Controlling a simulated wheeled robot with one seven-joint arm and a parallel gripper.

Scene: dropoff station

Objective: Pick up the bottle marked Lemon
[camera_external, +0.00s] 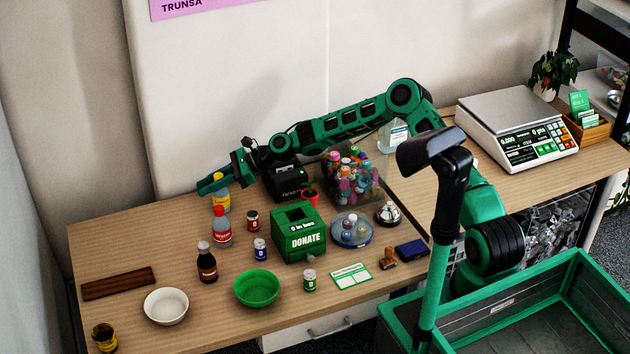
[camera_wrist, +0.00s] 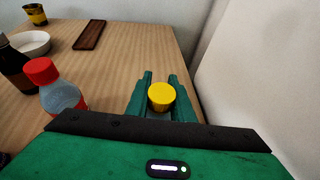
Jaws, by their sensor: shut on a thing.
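A bottle with a yellow body (camera_external: 222,199) stands at the back left of the table in the outside view, partly hidden by my gripper. Its yellow cap (camera_wrist: 161,96) shows between the fingers in the wrist view. Its label cannot be read. My gripper (camera_external: 211,184) reaches it from above and behind; in the wrist view my gripper (camera_wrist: 160,88) has one green finger on each side of the cap and is shut on the bottle. The bottle looks upright; I cannot tell whether it is clear of the table.
A red-capped bottle (camera_external: 221,232) stands close in front, also in the wrist view (camera_wrist: 56,90). A dark bottle (camera_external: 206,262), small jars, a white bowl (camera_external: 166,306), a green bowl (camera_external: 257,288) and a green donation box (camera_external: 298,233) stand nearby. The wall is close behind.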

